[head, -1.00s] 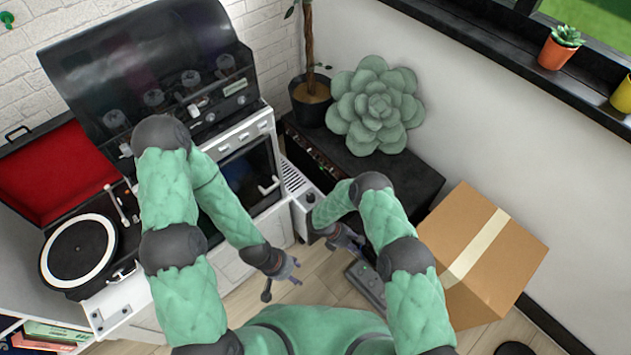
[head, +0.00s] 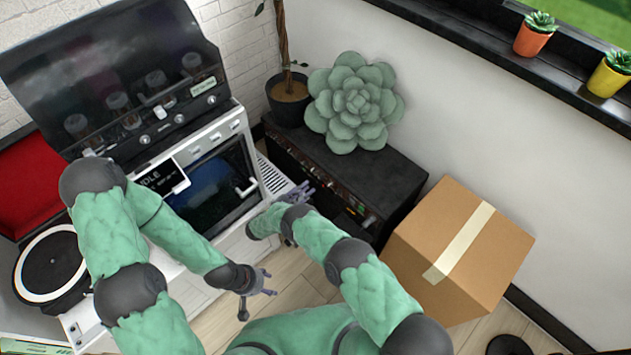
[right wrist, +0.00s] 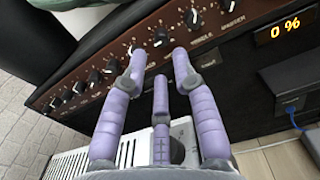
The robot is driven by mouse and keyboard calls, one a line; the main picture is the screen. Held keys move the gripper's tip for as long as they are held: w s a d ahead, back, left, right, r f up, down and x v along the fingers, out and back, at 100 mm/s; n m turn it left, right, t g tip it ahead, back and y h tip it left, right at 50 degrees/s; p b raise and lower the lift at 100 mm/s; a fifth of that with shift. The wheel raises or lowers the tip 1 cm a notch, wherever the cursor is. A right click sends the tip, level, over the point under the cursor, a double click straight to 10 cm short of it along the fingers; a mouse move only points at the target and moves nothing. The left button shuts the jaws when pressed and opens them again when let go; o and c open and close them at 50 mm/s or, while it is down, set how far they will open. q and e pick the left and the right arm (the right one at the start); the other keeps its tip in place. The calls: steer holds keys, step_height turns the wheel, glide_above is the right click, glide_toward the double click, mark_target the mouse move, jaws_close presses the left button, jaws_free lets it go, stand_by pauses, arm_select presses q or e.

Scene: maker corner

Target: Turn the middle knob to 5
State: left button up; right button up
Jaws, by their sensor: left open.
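The black amplifier (head: 395,180) stands against the wall, its knobbed front facing my right arm. In the right wrist view its brown front panel (right wrist: 215,38) carries a row of dark knobs with pale markings. One knob (right wrist: 160,37) lies just beyond my right gripper's fingertips; another knob (right wrist: 193,17) is to its right. I cannot tell which is the middle knob or read its setting. My right gripper (head: 304,190) has its purple fingers spread, with nothing between them; its fingertips (right wrist: 160,62) also show in the wrist view. My left gripper (head: 262,288) is open and empty, low over the floor.
A large green succulent (head: 352,105) sits on the amplifier. A cardboard box (head: 460,245) stands to its right. A white oven unit (head: 220,190) and a turntable (head: 50,265) are at left.

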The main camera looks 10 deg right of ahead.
mark_target(319, 178)
steer(key=shift+b+x, duration=0.45)
steer(key=shift+x, duration=2.65)
